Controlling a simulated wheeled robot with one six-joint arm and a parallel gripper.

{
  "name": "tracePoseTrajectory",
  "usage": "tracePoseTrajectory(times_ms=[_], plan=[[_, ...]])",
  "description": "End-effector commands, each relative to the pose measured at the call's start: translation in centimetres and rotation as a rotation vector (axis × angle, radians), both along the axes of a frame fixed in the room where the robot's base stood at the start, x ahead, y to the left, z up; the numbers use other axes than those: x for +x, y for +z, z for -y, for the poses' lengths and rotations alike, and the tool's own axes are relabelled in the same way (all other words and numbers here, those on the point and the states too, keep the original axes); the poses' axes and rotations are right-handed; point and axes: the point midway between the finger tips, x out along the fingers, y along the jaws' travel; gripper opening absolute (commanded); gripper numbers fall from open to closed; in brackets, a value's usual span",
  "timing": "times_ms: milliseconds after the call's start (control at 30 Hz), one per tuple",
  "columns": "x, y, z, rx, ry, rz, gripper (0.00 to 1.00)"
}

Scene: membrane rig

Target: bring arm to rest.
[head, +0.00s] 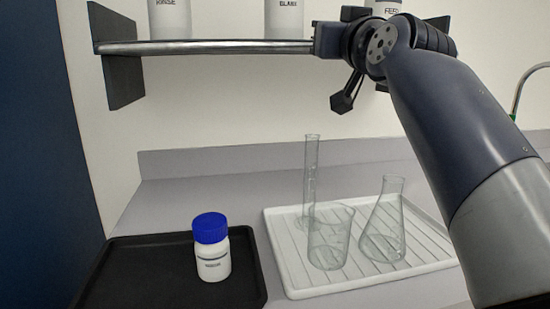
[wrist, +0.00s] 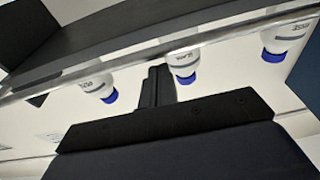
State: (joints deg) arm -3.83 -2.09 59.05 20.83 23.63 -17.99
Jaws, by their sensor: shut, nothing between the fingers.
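My gripper (head: 346,100) is at the upper right in the head view, just below the front edge of the shelf. It is shut and empty. In the wrist view its dark fingers (wrist: 158,87) are together in the middle. The arm reaches up from the lower right and hides part of the shelf's right end.
A shelf (head: 220,47) on the wall holds several labelled white bottles (head: 284,18). Below, a white bottle with a blue cap (head: 212,262) stands on a black tray (head: 150,275). A white ribbed drying tray (head: 283,250) holds a cylinder (head: 310,180), a beaker (head: 329,240) and a flask (head: 384,230).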

Motion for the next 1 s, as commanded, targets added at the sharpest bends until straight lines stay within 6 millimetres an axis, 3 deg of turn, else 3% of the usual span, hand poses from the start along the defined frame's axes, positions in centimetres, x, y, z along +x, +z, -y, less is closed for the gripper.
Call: tracePoseTrajectory(times_ms=[33,1000], plan=[[0.1,0.7,0.0,-0.002,0.000,-0.011,0.00],[0.9,3.8,0.1,-0.042,-0.006,-0.219,0.00]])
